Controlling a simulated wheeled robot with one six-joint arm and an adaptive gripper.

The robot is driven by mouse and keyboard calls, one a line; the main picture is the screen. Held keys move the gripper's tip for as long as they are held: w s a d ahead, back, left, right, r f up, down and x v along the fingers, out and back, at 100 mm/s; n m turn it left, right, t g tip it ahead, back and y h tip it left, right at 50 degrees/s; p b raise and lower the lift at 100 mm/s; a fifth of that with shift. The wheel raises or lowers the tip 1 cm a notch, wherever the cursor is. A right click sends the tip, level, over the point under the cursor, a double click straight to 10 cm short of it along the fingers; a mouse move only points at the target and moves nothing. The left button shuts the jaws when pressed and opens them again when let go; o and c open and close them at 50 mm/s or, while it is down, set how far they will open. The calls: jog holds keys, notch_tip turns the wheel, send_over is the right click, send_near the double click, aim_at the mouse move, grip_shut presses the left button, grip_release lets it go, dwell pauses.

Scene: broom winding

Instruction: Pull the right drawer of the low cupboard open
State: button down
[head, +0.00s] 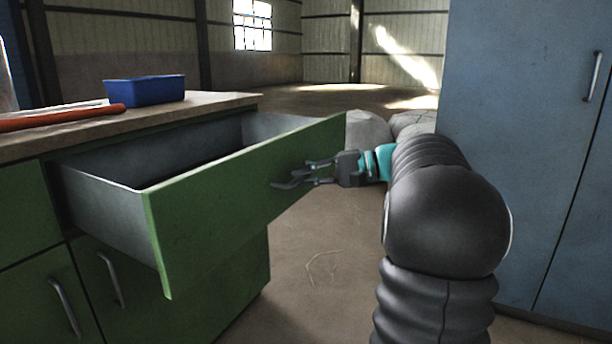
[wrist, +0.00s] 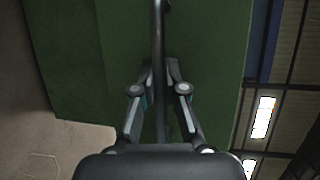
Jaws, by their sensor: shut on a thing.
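The right drawer (head: 235,205) of the low green cupboard (head: 205,309) is pulled well out, with its grey metal inside showing. The part of its inside that I see looks dark and empty; the bottom is hidden by the front. My gripper (head: 290,178) is at the drawer's front, shut on its handle. In the wrist view the handle (wrist: 159,55) is a dark bar that runs between the two fingers (wrist: 158,92), with the green drawer front (wrist: 110,45) behind it.
A blue box (head: 145,91) and a red-orange tool or pipe (head: 60,119) lie on the cupboard top. A blue-grey cabinet (head: 520,130) stands close on the right. Pale rounded shapes (head: 368,130) lie behind my arm. Bare floor (head: 320,240) shows before the drawer.

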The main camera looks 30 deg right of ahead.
jog(key=c, duration=1.2)
grip_release()
jog(key=v, duration=1.2)
